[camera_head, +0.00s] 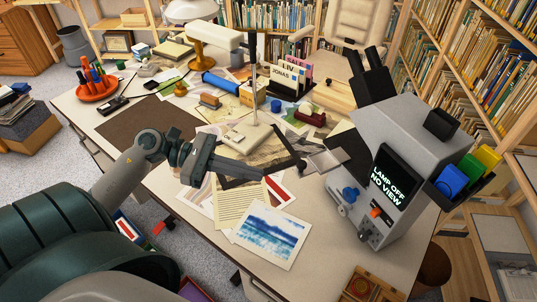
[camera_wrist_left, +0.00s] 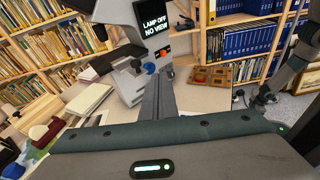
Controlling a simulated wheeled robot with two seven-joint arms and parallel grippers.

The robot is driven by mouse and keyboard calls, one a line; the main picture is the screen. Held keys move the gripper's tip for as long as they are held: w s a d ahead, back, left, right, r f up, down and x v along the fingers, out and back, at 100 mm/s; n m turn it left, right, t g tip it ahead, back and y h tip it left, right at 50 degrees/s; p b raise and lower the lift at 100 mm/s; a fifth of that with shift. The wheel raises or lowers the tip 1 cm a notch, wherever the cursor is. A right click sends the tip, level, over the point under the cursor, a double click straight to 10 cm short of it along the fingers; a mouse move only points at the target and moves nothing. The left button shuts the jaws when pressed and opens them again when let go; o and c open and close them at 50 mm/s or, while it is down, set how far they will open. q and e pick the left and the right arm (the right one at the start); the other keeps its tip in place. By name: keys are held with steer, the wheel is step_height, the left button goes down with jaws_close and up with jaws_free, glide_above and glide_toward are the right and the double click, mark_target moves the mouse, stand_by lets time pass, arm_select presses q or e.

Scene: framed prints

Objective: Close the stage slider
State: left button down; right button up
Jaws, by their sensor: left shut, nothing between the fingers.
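The grey microscope (camera_head: 408,150) stands at the right of the desk, with a screen (camera_head: 393,178) reading "LAMP OFF NO VIEW". A flat metallic plate (camera_head: 325,160), which looks like the stage slider, sticks out on its left side. My left gripper (camera_head: 297,166) is shut and empty, its tips close to the plate's left edge; I cannot tell if they touch. In the left wrist view the shut fingers (camera_wrist_left: 160,98) point at the microscope (camera_wrist_left: 140,45). A grey arm at the right of that view looks like my right one, its gripper (camera_wrist_left: 264,99) small and unclear.
Loose prints, including a blue seascape (camera_head: 270,235), lie on the desk in front of the microscope. A white lamp (camera_head: 213,38), a card holder (camera_head: 292,85) and a red pen tray (camera_head: 96,88) stand farther back. Bookshelves (camera_head: 450,75) close off the right side.

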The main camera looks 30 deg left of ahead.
arm_select(q)
steer(key=a+r+n+t+y, duration=0.1)
steer(key=a+r+n+t, duration=0.1)
steer(key=a, duration=0.4)
steer(key=shift+s+a+n+t, duration=0.25)
steer(key=shift+a+n+t, duration=0.05)
steer(key=shift+a, duration=0.1)
arm_select(e)
steer(key=shift+s+a+f, duration=0.1)
steer(key=shift+a, duration=0.15)
arm_select(q)
steer(key=shift+w+d, duration=0.1)
steer(key=shift+d, duration=0.05)
